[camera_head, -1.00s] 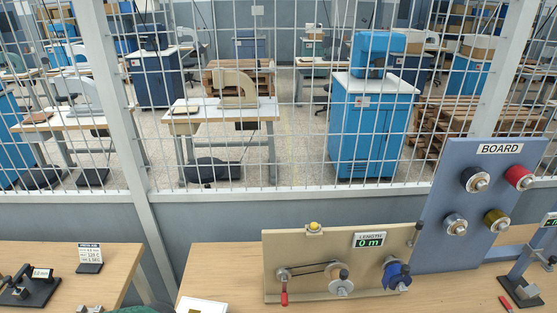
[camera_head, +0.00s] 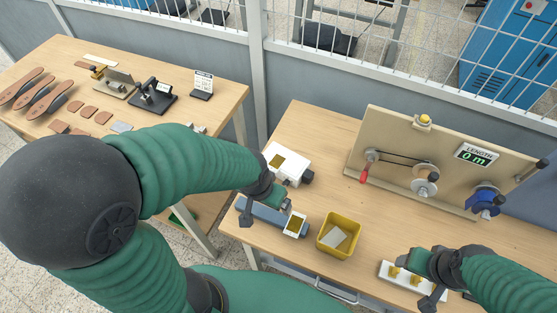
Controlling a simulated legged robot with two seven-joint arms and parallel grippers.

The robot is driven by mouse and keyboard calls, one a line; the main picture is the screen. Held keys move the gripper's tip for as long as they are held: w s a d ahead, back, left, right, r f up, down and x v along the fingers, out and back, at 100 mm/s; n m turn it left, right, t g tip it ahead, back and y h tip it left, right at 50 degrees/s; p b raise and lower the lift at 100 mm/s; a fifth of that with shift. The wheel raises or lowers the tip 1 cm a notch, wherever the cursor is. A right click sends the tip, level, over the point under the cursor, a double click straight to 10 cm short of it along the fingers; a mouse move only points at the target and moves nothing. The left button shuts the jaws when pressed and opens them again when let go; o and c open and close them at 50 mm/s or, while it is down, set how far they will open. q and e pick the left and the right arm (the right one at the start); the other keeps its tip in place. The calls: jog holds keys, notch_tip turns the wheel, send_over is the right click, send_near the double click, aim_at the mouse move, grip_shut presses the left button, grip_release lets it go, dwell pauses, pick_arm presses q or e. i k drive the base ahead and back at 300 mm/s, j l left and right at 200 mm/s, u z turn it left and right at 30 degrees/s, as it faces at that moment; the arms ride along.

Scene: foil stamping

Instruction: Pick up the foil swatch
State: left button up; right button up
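I cannot tell for sure which piece is the foil swatch. A gold square (camera_head: 277,160) lies on a white box, and another gold patch (camera_head: 294,225) shows on a white-edged piece at the end of a blue-grey device. A pale grey sheet (camera_head: 334,237) lies in a yellow bin (camera_head: 325,251). My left gripper (camera_head: 268,202) is over the blue-grey device, just left of the bin, and its fingers are partly hidden. My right gripper (camera_head: 432,276) is low over a white holder with gold pieces (camera_head: 392,273) at the right. Neither gripper's opening is clear.
The winding board (camera_head: 400,155) with a red handle, spools and a "0 m" LENGTH display stands at the back of the right table. The left table (camera_head: 220,86) holds brown insoles, leather pieces and a small press. A gap separates the tables. Bare wood (camera_head: 318,128) lies left of the winding board.

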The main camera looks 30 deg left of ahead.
aim_at(277, 162)
jog(key=l+u, duration=0.1)
jog(key=u, duration=0.85)
jog(key=l+u, duration=0.15)
jog(key=u, duration=0.8)
jog(key=k+u, duration=0.1)
jog(key=u, duration=0.35)
jog(key=k+l+u, duration=0.2)
